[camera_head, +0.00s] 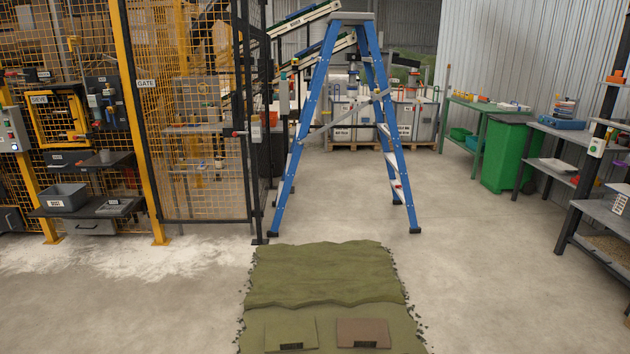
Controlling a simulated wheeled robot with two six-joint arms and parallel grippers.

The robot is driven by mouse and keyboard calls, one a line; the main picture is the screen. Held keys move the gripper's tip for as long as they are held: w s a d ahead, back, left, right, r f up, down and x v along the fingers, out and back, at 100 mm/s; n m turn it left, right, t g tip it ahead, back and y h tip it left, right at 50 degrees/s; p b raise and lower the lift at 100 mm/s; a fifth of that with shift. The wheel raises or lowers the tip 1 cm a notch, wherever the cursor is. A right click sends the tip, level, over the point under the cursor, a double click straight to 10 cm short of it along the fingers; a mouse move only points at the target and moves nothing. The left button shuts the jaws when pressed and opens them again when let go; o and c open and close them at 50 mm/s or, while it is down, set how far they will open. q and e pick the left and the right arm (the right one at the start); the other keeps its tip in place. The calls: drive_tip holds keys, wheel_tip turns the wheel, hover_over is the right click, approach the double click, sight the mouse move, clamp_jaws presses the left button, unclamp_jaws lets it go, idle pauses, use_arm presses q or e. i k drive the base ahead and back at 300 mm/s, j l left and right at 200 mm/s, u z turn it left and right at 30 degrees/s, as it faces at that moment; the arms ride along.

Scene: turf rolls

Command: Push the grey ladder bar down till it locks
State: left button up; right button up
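A blue stepladder (308,125) stands open on the concrete floor in the middle of the head view, with a grey top cap (352,16). A grey bar (345,118) runs slantwise between its legs, lower at the left and higher at the right. From here I cannot tell whether the bar is locked. Neither of my grippers is in view.
Green turf (325,272) lies on the floor in front of the ladder, with two flat pieces at its near end. A mesh fence with a gate (200,120) stands close on the left. A green bin (507,155) and shelves line the right. Open floor lies right of the ladder.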

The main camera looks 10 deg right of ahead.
sight(370, 101)
drive_tip(key=i+l+z, duration=1.15)
drive_tip(key=z, duration=0.2)
drive_tip(key=i+z, duration=0.45)
drive_tip(key=i, duration=0.15)
drive_tip(key=i+z, duration=0.25)
drive_tip(key=i, duration=1.5)
drive_tip(key=i+u, duration=0.3)
drive_tip(key=u, duration=0.15)
drive_tip(key=i+u, duration=0.3)
drive_tip(key=u, duration=0.2)
drive_tip(key=i+l+u, duration=0.15)
drive_tip(key=i+u, duration=0.15)
drive_tip(key=u, duration=0.15)
drive_tip(key=i+j+u, duration=0.25)
drive_tip(key=u, duration=0.25)
drive_tip(key=i+u, duration=0.85)
drive_tip(key=u, duration=0.15)
